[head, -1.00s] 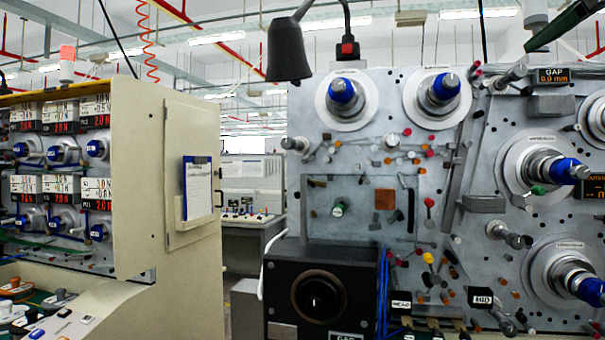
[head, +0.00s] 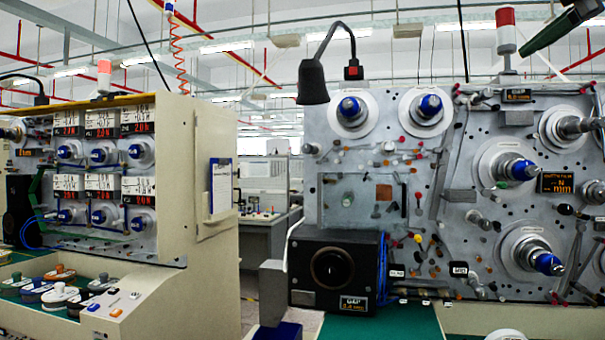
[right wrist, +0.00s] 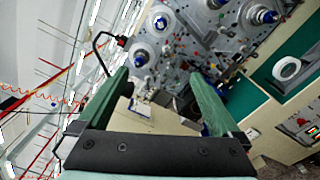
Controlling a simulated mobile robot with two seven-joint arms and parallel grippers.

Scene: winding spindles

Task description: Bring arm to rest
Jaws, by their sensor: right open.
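My right gripper (right wrist: 160,80) shows in the right wrist view with its two green fingers wide apart. Nothing is held between them; the winding machine shows beyond, tilted in the picture. My left gripper is in neither view. In the head view the winding machine's grey panel (head: 362,203) stands at the right, with blue-tipped spindles such as the upper left one (head: 350,108), the upper middle one (head: 430,105) and the lower right one (head: 545,262). These spindles look bare.
A black box with a round dial (head: 332,268) stands before the panel. A beige cabinet (head: 215,260) with smaller spindles is at the left. A black lamp (head: 312,80) hangs above. A gap with floor lies between the machines. A green mat (head: 400,325) is low in front.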

